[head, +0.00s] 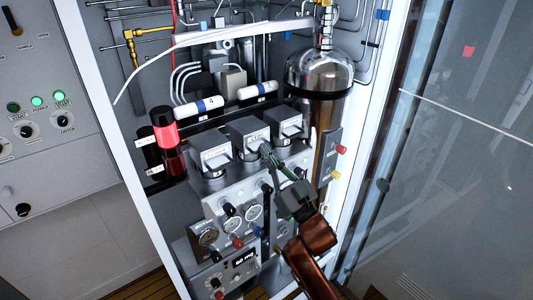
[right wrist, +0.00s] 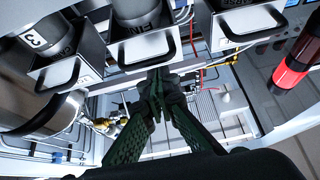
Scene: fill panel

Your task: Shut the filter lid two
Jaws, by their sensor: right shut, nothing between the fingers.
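Three grey filter housings stand in a row in the cabinet in the head view. The middle one, which I take as filter two, has a pale lid (head: 249,134) with a handle. In the right wrist view its plate and black handle (right wrist: 148,52) are at the top centre, with a lettered cylinder behind. I cannot tell how far its lid is open. My right gripper (head: 265,149) is shut and empty, its tips at the middle housing's front. In the right wrist view the fingertips (right wrist: 157,82) are close to the handle; contact is unclear. My left gripper is not in view.
The neighbouring housings (head: 211,156) and (head: 287,123) flank the middle one closely. A shiny tank (head: 320,75) stands at right, a red and black cylinder (head: 165,128) at left. Gauges and knobs (head: 232,226) sit below. A white cabinet frame (head: 113,140) edges the opening.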

